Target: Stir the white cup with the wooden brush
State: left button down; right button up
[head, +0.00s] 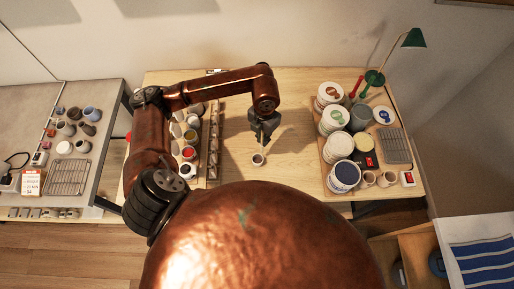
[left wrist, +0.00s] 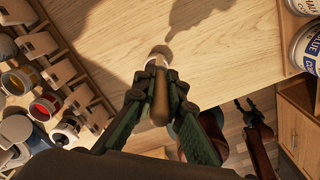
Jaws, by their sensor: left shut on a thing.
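The small white cup (head: 258,159) stands on the middle of the wooden table, just below my left gripper (head: 264,124). In the left wrist view the cup (left wrist: 159,54) shows beyond the fingertips, partly hidden. My left gripper (left wrist: 156,92) is shut on the wooden brush (left wrist: 158,105), whose handle points toward the camera. The brush's far end lines up with the cup; whether it is inside the cup I cannot tell. My right gripper (left wrist: 246,106) shows small at the right of the left wrist view, its fingers apart and empty. It is not visible in the head view.
A wooden rack (head: 213,140) with small pots and paint cups stands left of the cup. White tubs (head: 340,146) and a wire rack (head: 397,144) sit on a board at right. A green lamp (head: 413,39) stands behind them. The table around the cup is clear.

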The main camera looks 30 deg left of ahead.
pick_arm(q)
jog(key=n, duration=0.3)
jog(key=shift+s+f+n+p, duration=0.1)
jog(key=shift+s+n+p, duration=0.2)
jog(key=shift+s, duration=0.05)
jog(key=f+n, duration=0.1)
jog(key=n, duration=0.3)
jog(key=s+f+n+p, duration=0.1)
jog(key=f+n, duration=0.1)
jog(key=n, duration=0.2)
jog(key=s+f+n, duration=0.1)
jog(key=n, duration=0.3)
jog(key=shift+s+a+f+n, duration=0.15)
jog(key=shift+s+f+n, duration=0.1)
jog(key=shift+f+n, duration=0.05)
pick_arm(e)
notch_tip(320, 180, up, 2)
jog(key=shift+r, duration=0.2)
